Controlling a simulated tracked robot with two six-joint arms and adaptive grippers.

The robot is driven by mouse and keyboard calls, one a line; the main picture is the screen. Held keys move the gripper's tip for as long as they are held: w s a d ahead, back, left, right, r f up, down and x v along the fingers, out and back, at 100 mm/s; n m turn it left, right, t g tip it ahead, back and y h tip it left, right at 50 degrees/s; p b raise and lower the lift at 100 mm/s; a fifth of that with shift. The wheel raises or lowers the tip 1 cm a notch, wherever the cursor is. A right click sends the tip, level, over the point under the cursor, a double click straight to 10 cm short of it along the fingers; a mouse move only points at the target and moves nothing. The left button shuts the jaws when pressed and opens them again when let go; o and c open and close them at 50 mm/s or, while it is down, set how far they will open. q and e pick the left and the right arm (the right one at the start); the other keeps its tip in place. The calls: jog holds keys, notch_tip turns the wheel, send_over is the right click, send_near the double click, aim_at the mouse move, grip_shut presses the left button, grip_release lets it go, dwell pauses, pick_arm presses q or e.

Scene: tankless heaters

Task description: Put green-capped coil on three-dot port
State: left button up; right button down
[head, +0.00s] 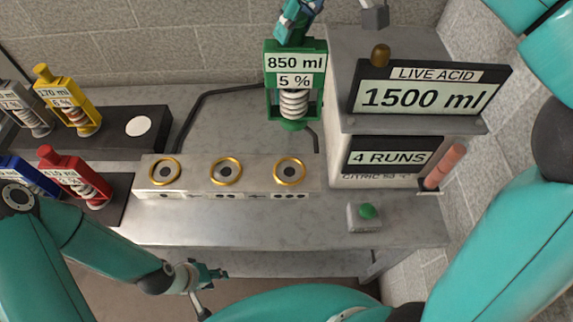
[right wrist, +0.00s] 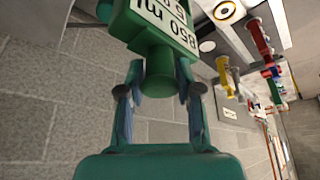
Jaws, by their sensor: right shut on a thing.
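The green-capped coil (head: 294,105) hangs upright in a green frame whose label reads 850 ml, 5 %. My right gripper (head: 297,18) is shut on its green top knob. In the right wrist view the two fingers (right wrist: 160,100) close around the green knob (right wrist: 160,72). In the head view, the coil's lower end shows above the rightmost gold-ringed port (head: 289,170), apart from it. Three dots mark the front of the block under that port. My left gripper (head: 207,276) is low, in front of the bench; its finger opening is unclear.
The port block (head: 240,193) has two other empty ports (head: 165,171) (head: 226,171). Yellow (head: 80,110), grey, red (head: 75,180) and blue coils stand in racks at left. A display unit reading 1500 ml (head: 430,95) and a green button (head: 367,211) are at right.

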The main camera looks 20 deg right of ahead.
aim_at(290, 115)
jog(key=shift+a+r, duration=0.1)
jog(key=shift+a, duration=0.25)
jog(key=shift+f, duration=0.55)
notch_tip(290, 115, down, 14)
jog(key=shift+f+b, duration=0.1)
jog(key=shift+b, duration=0.8)
jog(key=shift+f, duration=2.4)
jog(key=c, duration=1.2)
grip_release()
jog(key=shift+f, duration=0.15)
jog(key=o, duration=0.4)
